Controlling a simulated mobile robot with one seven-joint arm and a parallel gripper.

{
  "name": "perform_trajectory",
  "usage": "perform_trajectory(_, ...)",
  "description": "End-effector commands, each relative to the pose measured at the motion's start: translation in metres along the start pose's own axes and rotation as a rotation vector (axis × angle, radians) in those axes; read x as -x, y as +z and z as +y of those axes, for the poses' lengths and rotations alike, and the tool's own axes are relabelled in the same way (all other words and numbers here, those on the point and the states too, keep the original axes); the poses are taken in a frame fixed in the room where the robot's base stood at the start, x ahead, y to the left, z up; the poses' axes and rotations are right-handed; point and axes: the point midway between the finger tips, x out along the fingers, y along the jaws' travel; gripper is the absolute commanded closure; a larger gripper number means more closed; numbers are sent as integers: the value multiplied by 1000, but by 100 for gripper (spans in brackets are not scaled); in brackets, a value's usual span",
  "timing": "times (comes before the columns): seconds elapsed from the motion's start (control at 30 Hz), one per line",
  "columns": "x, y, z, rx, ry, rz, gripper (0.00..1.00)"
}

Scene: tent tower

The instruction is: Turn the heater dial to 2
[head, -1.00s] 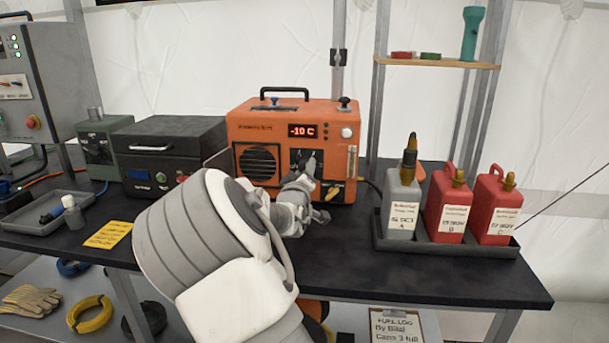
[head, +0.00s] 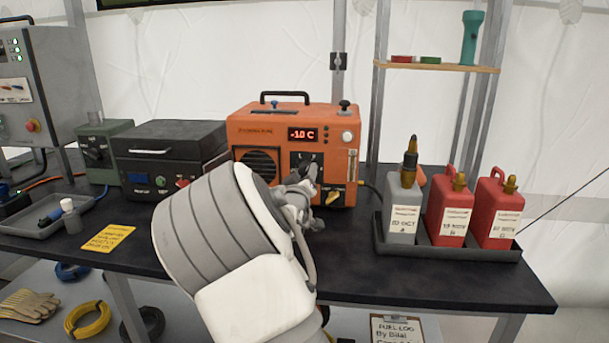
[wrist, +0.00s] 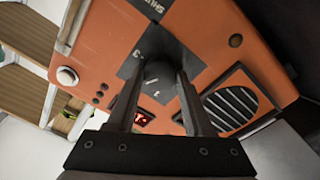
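The orange heater (head: 275,122) stands on the dark bench with a lit red display and a dark panel on its front. Its dark round dial (wrist: 160,75) sits between my fingertips in the wrist view. The panel's marks show a 3 to the left of the dial and a 1 below it; I cannot read a 2, nor the dial's pointer. My gripper (wrist: 160,88) has one finger on each side of the dial, very close to it. I cannot tell if they press on it. In the head view my gripper (head: 308,175) covers much of the panel.
A yellow switch (head: 334,197) is just below my gripper on the heater. A black case (head: 172,145) stands close on the left. A tray (head: 450,247) with grey and red bottles is on the right. The bench front is mostly clear.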

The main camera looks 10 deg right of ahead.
Motion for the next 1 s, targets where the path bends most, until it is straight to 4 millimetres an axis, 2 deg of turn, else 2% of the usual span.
perform_trajectory(0.03,0,0,0,0,-1,0,40)
perform_trajectory(0.13,0,0,0,1,0,0,22)
perform_trajectory(0.17,0,0,0,1,0,0,19)
perform_trajectory(0.43,0,0,0,1,0,0,19)
perform_trajectory(0.57,7,-1,0,0,-1,-1,19)
perform_trajectory(0.77,36,-2,0,0,-3,-1,19)
perform_trajectory(1.0,88,-3,0,0,-5,-1,19)
